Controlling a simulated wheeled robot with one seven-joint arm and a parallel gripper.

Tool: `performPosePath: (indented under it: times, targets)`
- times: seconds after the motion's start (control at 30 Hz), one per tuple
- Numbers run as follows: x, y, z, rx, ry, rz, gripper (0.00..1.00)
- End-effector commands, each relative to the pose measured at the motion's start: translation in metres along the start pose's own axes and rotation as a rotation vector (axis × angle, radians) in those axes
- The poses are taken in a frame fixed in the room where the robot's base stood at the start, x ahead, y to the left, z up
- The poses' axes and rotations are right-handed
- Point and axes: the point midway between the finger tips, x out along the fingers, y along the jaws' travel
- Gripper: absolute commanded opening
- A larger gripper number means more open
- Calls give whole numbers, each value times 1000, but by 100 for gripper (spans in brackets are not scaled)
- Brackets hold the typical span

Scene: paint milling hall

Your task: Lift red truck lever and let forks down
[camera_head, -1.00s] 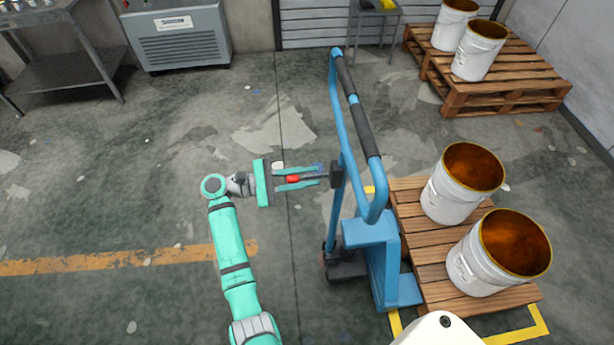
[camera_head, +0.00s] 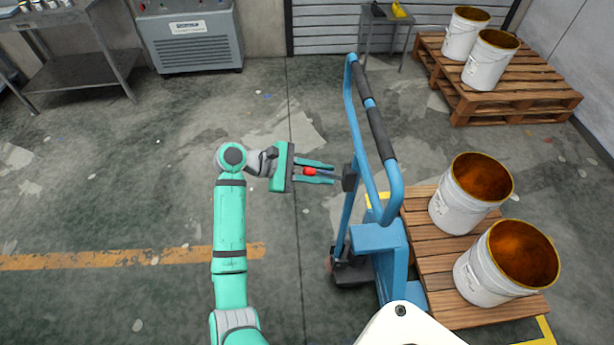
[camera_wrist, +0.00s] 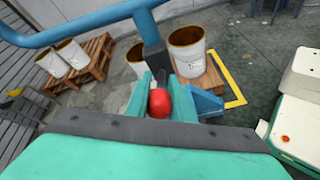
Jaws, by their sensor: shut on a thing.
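The blue pallet truck (camera_head: 378,239) stands in the middle right of the head view, its tall handle frame with black grips upright. The red-tipped lever (camera_head: 310,171) sticks out to the left from a dark block on the handle. My gripper (camera_head: 333,173) comes from the left with one finger on each side of the lever. In the wrist view the red knob (camera_wrist: 159,104) sits between the two teal fingers, and the gripper is shut on the lever. The truck's forks are hidden under the wooden pallet (camera_head: 428,254).
Two white buckets (camera_head: 455,212) with rusty-brown insides stand on that pallet. Another pallet (camera_head: 520,92) with two buckets is at the back right. A steel table (camera_head: 70,66) and a grey machine (camera_head: 190,38) stand at the back left. The floor left of the truck is clear.

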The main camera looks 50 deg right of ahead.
Motion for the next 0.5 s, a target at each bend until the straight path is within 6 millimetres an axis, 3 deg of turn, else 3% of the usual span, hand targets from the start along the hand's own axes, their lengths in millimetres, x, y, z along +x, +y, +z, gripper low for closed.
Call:
performPosePath:
  times: [0.5]
  targets:
    - [7, 7, 13, 17, 79, -51, 0]
